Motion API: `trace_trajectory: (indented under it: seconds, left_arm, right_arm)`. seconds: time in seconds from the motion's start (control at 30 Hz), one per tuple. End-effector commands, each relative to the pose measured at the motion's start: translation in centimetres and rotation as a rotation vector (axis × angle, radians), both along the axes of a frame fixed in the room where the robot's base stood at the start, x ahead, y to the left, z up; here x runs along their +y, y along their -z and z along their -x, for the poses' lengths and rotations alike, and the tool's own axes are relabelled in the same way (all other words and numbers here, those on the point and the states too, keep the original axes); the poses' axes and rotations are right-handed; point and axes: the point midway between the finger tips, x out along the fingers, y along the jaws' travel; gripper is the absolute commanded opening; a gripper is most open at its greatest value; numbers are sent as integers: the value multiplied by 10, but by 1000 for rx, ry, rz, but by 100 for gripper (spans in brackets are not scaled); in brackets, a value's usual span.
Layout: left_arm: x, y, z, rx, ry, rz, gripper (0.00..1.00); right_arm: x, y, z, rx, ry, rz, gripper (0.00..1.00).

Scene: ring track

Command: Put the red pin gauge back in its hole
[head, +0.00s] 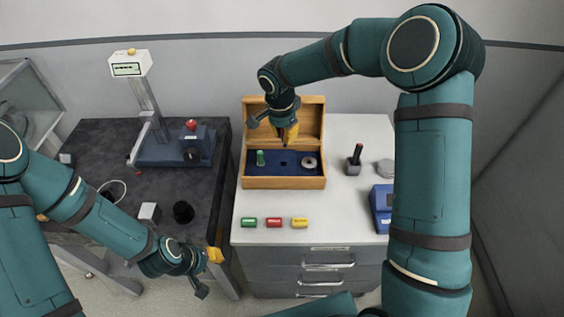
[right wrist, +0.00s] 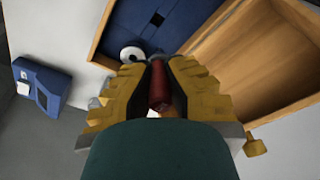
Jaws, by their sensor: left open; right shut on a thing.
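My right gripper (head: 287,137) is above the open wooden box (head: 284,183). In the right wrist view its yellow fingers (right wrist: 159,90) are shut on the red pin gauge (right wrist: 160,88). The pin is hidden by the gripper in the head view. My left gripper (head: 214,256) is open and empty, low at the dark table's near right corner.
A dark holder (head: 354,165), a grey disc (head: 385,168) and a blue device (head: 382,207) are to the right. The box's raised lid (head: 311,121) stands behind the insert.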

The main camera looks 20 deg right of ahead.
Motion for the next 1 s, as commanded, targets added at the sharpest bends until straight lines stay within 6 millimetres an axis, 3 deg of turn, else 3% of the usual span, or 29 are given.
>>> trace_trajectory:
  seconds: [0.33,0.87,1.0]
  left_arm:
    - [0,1,0,0,1,0,36]
    - [0,3,0,0,1,0,36]
    - [-1,12,0,1,1,-2,36]
  right_arm:
    - [0,10,0,2,-3,0,0]
    - [0,78,1,4,-4,-1,0]
    - [0,99,2,5,-4,0,0]
